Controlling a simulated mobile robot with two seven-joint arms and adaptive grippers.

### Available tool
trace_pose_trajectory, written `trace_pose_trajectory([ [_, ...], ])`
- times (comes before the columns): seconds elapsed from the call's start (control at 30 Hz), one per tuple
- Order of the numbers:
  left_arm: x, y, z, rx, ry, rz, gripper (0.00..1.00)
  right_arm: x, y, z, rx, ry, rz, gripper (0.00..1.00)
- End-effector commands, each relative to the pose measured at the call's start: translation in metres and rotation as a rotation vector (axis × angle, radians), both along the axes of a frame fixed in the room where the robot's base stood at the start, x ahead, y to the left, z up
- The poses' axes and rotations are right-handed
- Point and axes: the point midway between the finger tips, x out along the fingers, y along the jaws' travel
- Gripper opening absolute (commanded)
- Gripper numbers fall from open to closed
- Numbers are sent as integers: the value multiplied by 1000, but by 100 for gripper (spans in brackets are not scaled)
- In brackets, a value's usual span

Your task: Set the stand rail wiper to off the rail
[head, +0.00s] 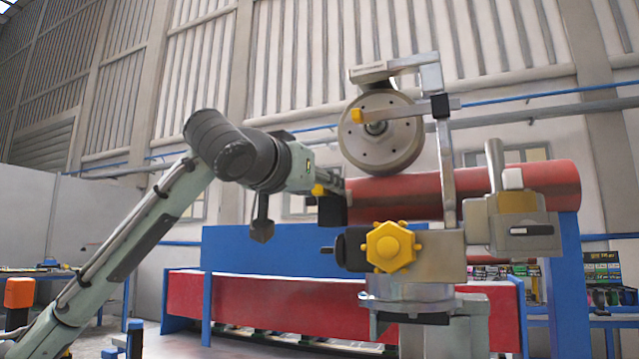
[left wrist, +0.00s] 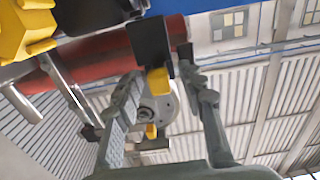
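The stand holds a thick red rail (head: 400,196), with a grey wheel (head: 380,133) above it. A black block with a yellow tab (head: 319,190), which looks like the rail wiper (head: 333,211), is at the rail's left end. In the left wrist view the wiper's black block (left wrist: 150,40) overlaps the red rail (left wrist: 105,52), and its yellow tab (left wrist: 157,82) points toward my gripper. My left gripper (head: 325,183) is open, its fingers (left wrist: 160,75) spread on either side of the tab, with gaps visible. I cannot tell whether the block touches the rail. My right gripper is out of view.
A large yellow knob (head: 390,247) and a grey housing (head: 513,218) are on the stand below the rail. A metal upright (head: 446,170) crosses the rail. A blue frame (head: 270,250) with a red panel stands behind.

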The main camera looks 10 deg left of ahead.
Motion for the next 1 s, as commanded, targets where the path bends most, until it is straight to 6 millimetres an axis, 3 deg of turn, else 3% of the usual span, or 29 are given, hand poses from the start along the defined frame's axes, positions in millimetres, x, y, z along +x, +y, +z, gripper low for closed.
trace_pose_trajectory([
  [0.27,2,0,0,0,0,0,38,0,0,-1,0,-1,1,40],
  [0.57,1,0,0,0,0,0,1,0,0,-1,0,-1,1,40],
  [0.9,1,0,0,0,0,0,0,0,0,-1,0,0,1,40],
  [1.0,-9,1,-1,-2,-2,-2,0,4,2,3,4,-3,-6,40],
])
